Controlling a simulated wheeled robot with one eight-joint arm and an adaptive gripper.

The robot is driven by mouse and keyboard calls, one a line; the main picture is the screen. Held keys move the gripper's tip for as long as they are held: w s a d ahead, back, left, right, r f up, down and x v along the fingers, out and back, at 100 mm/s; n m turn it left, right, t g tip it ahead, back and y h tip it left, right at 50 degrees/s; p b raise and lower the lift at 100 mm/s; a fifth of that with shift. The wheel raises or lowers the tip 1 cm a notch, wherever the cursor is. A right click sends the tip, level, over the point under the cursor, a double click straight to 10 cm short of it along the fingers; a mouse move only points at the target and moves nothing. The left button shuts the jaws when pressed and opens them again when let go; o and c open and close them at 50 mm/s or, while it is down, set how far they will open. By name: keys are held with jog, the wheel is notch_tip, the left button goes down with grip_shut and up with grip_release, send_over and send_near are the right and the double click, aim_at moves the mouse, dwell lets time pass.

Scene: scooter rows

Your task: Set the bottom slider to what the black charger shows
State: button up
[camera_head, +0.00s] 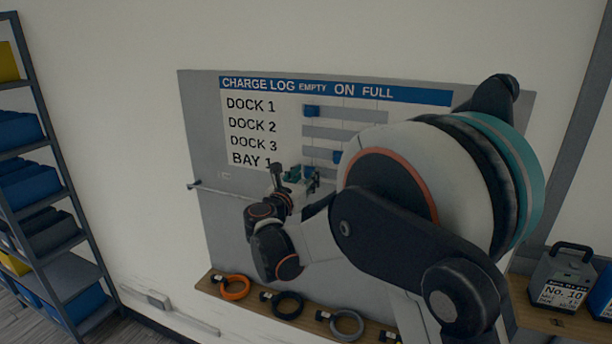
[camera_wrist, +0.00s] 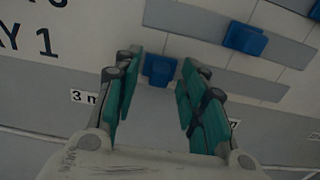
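The bottom slider, a small blue block (camera_wrist: 160,70), sits at the left end of the lowest grey track, level with the BAY 1 label. My gripper (camera_wrist: 158,88) is open, with its teal fingers left and right of this slider in the wrist view; I cannot tell whether they touch it. In the head view my gripper (camera_head: 300,176) is at the lower part of the charge log board (camera_head: 205,120) and hides the bottom track. I cannot make out a black charger with a readable display; a black ring-shaped cable (camera_head: 288,305) lies on the ledge below.
Another blue slider (camera_wrist: 245,38) is near mid-track one row above. The DOCK 1 slider (camera_head: 311,111) is toward EMPTY. Orange (camera_head: 235,288) and grey (camera_head: 347,323) cable rings lie on the wooden ledge. A grey box labelled No. 10 (camera_head: 560,280) stands at right.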

jog(key=shift+w+d, duration=0.15)
jog(key=shift+w, duration=0.2)
jog(key=shift+c, duration=0.5)
grip_shut()
jog(key=s+d+b, duration=0.1)
jog(key=s+d, duration=0.2)
jog(key=d, duration=0.5)
jog(key=s+d+b, duration=0.2)
jog(key=s+d, duration=0.1)
jog(key=d, duration=0.5)
jog(key=shift+d, duration=0.15)
jog(key=shift+o, duration=0.5)
grip_release()
jog(key=shift+d, duration=0.15)
